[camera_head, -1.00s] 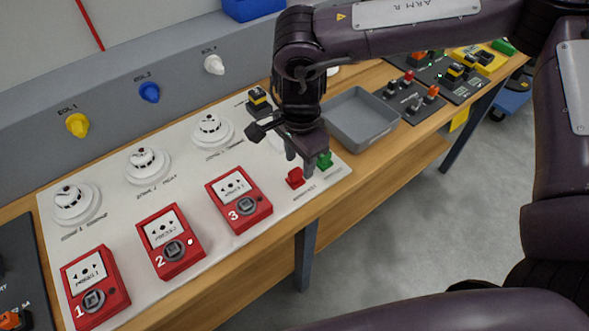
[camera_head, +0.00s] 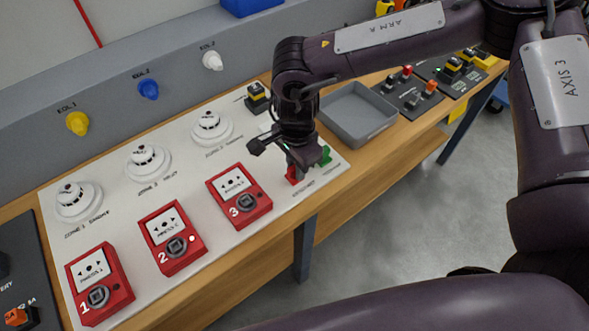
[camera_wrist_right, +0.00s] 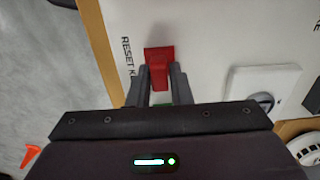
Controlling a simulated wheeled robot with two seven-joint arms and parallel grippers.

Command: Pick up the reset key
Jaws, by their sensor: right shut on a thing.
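The reset key (camera_head: 293,175) is a small red piece at the front right of the white panel. In the right wrist view the red key (camera_wrist_right: 159,56) shows between the fingertips, beside a printed label that begins "RESET K". My right gripper (camera_head: 301,171) is down at the panel, and its fingers (camera_wrist_right: 159,78) are shut on the red key. The fingers hide part of the key, and I cannot tell whether it is clear of the panel. My left gripper is out of view.
A green piece (camera_head: 325,156) stands close beside the right gripper. Three red call points (camera_head: 240,197) and three white detectors (camera_head: 212,127) sit on the panel (camera_head: 110,222). A grey tray (camera_head: 357,113) stands to the right. Coloured knobs (camera_head: 148,90) line the wall behind.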

